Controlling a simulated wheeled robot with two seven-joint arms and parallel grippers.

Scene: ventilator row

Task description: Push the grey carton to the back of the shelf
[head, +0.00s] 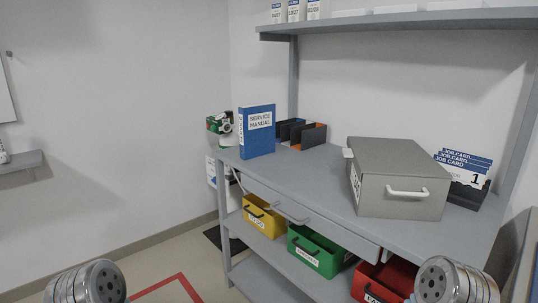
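A grey box (402,178) with a lid, a white handle on its front and a white label on its left side stands on the right part of the grey bench top (293,178). It is the only grey box-like thing in view, and it looks closed. Its front lies close to the bench's front edge, with some bench top behind it. Rounded metal ends of my two arms show at the bottom left and bottom right. No gripper fingers are in view, and neither arm end touches the box.
A job card holder (464,175) stands close to the box's right. A blue service manual (257,131) and dark dividers (302,134) stand further left. Yellow (264,216), green (318,252) and red (386,280) bins sit below. An upper shelf (400,20) holds small boxes.

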